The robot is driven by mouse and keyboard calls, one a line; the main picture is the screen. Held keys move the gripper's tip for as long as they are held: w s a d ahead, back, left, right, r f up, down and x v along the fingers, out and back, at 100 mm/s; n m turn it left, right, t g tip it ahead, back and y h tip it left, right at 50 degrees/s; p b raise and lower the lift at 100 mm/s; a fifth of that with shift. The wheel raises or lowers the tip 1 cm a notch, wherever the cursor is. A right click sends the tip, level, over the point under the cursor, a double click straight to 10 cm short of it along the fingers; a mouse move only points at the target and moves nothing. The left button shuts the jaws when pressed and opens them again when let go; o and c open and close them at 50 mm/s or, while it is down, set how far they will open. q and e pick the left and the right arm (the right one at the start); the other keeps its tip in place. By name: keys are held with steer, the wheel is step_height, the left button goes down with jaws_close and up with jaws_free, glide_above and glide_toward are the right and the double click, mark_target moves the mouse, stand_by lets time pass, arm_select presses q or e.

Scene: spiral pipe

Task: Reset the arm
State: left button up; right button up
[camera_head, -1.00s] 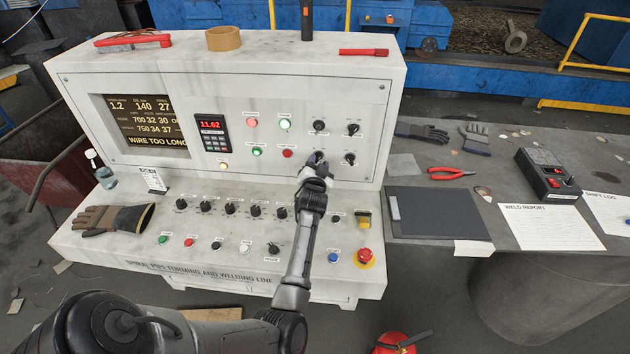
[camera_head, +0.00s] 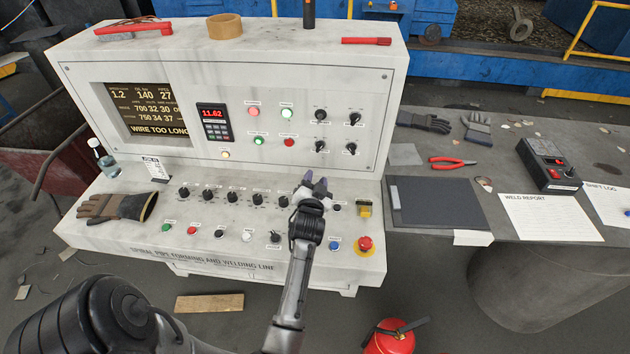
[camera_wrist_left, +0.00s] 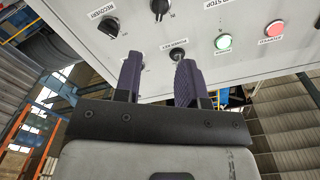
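My left gripper (camera_head: 315,186) is in front of the control console (camera_head: 220,85), over the right part of its sloping lower panel. It holds nothing. In the left wrist view its two dark fingers (camera_wrist_left: 160,85) stand apart with a clear gap, pointing at the upright panel. Black knobs show beyond the fingertips, one of them (camera_wrist_left: 177,54) near the right finger. In the head view the upright panel's knobs (camera_head: 321,146) are now uncovered and apart from the gripper. My right gripper is in neither view.
A red emergency stop button (camera_head: 365,243) and a yellow switch (camera_head: 363,208) sit right of the gripper. A brown glove (camera_head: 115,207) lies at the left. A side table holds a clipboard (camera_head: 437,204), red pliers (camera_head: 452,161) and a control box (camera_head: 548,163). A fire extinguisher (camera_head: 390,338) stands on the floor.

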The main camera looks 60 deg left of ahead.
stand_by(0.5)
arm_select(q)
steer(key=s+d+f+m+g+h, duration=0.1)
steer(key=s+d+f+h, duration=0.25)
steer(key=d, duration=0.25)
steer(key=s+d+f+m+h, duration=0.2)
steer(key=s+d+f+h, duration=0.15)
steer(key=d, duration=0.35)
steer(key=s+d+f+m+g+h, duration=0.1)
steer(key=s+d+f+h, duration=0.1)
steer(key=s+d+h, duration=0.3)
steer(key=s+d+f+m+g+h, duration=0.1)
steer(key=s+d+f+g, duration=0.1)
steer(key=s+d, duration=0.4)
steer(key=s+d+f+m+g+h, duration=0.1)
steer(key=s+d+f+g, duration=0.15)
steer(key=s+d, duration=0.45)
step_height(320, 180, up, 30)
steer(key=p, duration=2.9)
steer(key=shift+s+d+g+h, duration=0.2)
steer(key=shift+s+g+h, duration=0.1)
steer(key=shift+g, duration=0.05)
steer(key=shift+f, duration=0.15)
